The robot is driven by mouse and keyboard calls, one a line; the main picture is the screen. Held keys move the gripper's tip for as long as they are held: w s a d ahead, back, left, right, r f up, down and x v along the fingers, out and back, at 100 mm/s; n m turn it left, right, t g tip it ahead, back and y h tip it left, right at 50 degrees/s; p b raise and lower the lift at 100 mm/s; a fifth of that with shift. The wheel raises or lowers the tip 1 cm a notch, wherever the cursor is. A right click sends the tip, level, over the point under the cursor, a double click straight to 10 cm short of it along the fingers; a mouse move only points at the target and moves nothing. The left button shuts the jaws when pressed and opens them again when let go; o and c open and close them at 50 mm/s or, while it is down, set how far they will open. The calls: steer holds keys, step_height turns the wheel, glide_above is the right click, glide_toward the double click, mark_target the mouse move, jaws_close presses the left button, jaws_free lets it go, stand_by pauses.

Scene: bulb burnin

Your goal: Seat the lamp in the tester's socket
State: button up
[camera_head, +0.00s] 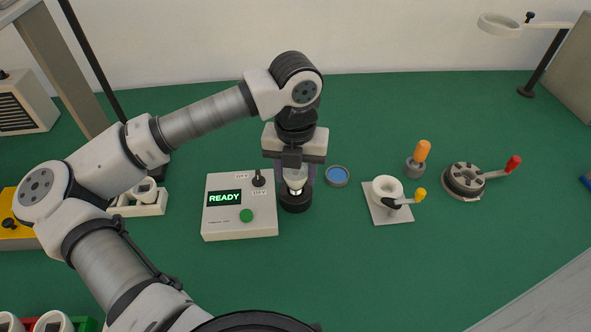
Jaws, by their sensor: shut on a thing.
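My gripper (296,180) points down and is shut on the lamp (295,176), a white bulb with a light metal base at its lower end. The lamp is upright, directly above the black round socket (295,203). I cannot tell whether its base touches the socket or is a little above it. The tester (240,229), a white box, stands just left of the socket. Its display (224,198) reads READY in green. It has a green button (246,215) and a black toggle switch (258,179).
A blue-centred dish (337,176) lies close right of the gripper. Further right are a white ring fixture with a yellow-knobbed lever (388,188), an orange-handled tool (420,153) and a dark round fixture with a red-knobbed lever (465,179). The front middle of the green mat (380,270) is clear.

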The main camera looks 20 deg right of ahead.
steer(key=shift+f+b, duration=0.8)
steer(key=shift+b, duration=0.2)
stand_by(0.7)
steer(key=o, duration=1)
step_height(320, 180, up, 14)
steer(key=shift+f+b, duration=0.1)
steer(key=shift+b, duration=0.45)
